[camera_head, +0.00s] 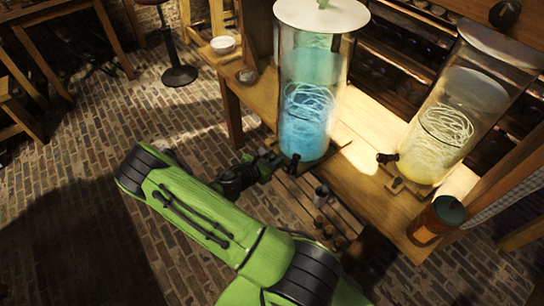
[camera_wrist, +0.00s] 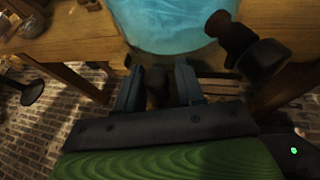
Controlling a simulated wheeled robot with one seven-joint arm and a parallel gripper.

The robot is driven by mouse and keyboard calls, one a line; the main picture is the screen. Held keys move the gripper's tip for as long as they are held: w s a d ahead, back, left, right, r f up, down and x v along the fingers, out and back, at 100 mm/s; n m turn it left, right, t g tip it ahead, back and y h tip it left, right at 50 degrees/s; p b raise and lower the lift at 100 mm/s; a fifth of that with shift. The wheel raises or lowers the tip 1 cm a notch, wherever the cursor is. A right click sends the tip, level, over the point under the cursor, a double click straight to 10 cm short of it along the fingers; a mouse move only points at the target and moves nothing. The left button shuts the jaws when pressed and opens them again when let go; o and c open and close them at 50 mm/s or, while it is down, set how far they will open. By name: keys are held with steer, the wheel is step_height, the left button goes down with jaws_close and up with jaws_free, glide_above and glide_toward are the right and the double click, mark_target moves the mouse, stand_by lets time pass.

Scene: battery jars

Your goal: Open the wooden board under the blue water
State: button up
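The blue water (camera_head: 305,120) fills the lower part of a tall clear jar with a white lid. The jar stands on a thin wooden board (camera_head: 340,141) on the wooden table. My gripper (camera_head: 272,160) is at the table's front edge, just left of the jar's foot. In the wrist view the blue water (camera_wrist: 172,22) is right above my gripper (camera_wrist: 157,84). Its two fingers are apart, with a dark rounded knob-like thing (camera_wrist: 157,88) between them. I cannot tell whether they touch it. What it is fixed to is mostly hidden.
A black tap (camera_wrist: 250,48) juts out right of my gripper. A yellow-water jar (camera_head: 440,135) and a brown canister (camera_head: 437,222) stand farther right on the table. Small bottles (camera_head: 322,200) sit on a lower slatted shelf. Brick floor at left is open.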

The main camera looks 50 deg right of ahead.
steer(key=shift+o, duration=0.6)
steer(key=shift+r, duration=0.1)
steer(key=p+v, duration=0.3)
steer(key=v, duration=1.2)
steer(key=shift+a+p, duration=0.3)
steer(key=shift+p, duration=0.05)
steer(key=shift+s+r, duration=0.1)
steer(key=shift+r, duration=0.05)
